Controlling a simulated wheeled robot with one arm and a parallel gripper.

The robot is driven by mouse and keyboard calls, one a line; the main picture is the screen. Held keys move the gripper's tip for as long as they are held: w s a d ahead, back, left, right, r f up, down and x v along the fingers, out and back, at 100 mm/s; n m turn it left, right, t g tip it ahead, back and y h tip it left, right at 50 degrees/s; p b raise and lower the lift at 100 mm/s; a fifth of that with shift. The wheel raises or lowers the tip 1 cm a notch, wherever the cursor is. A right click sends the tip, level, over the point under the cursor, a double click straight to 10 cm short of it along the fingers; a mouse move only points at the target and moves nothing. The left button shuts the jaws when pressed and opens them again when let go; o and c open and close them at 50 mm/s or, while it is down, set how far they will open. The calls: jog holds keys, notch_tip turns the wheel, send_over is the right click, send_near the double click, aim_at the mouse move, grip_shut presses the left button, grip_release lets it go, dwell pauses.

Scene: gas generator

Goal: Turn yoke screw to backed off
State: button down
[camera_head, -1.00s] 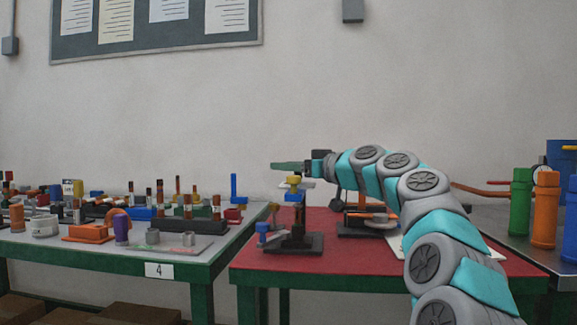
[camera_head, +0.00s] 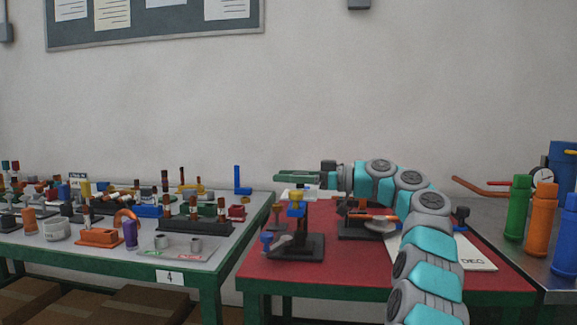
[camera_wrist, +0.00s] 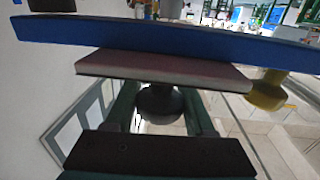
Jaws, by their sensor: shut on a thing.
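A small stand on a black base (camera_head: 297,247) is near the left end of the red-topped table, with a yellow cap (camera_head: 295,192) and a blue part (camera_head: 296,209) near its top. My gripper (camera_head: 293,177) reaches left over the top of this stand, its green fingers lying level just above the yellow cap. In the wrist view, the fingers (camera_wrist: 160,108) stand on either side of a dark round knob, which looks like the head of the yoke screw (camera_wrist: 160,103). My gripper is shut on it. A blue bar (camera_wrist: 190,38) and a greyish-pink slab (camera_wrist: 155,70) hide part of this.
A second black-based fixture (camera_head: 365,232) with an orange bar stands to the right. A white sheet (camera_head: 468,252) lies on the red table (camera_head: 400,284). The left table (camera_head: 200,259) is crowded with small parts. Green, orange and blue cylinders stand at far right.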

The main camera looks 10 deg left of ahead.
jog(key=shift+s+r+n+g+p, duration=0.1)
jog(key=shift+n+g+p, duration=0.5)
jog(key=shift+g, duration=0.1)
jog(key=shift+c, duration=1.4)
grip_release()
jog(key=shift+d, duration=0.1)
jog(key=d, duration=0.7)
jog(key=shift+d, duration=0.25)
jog(key=shift+s, duration=0.1)
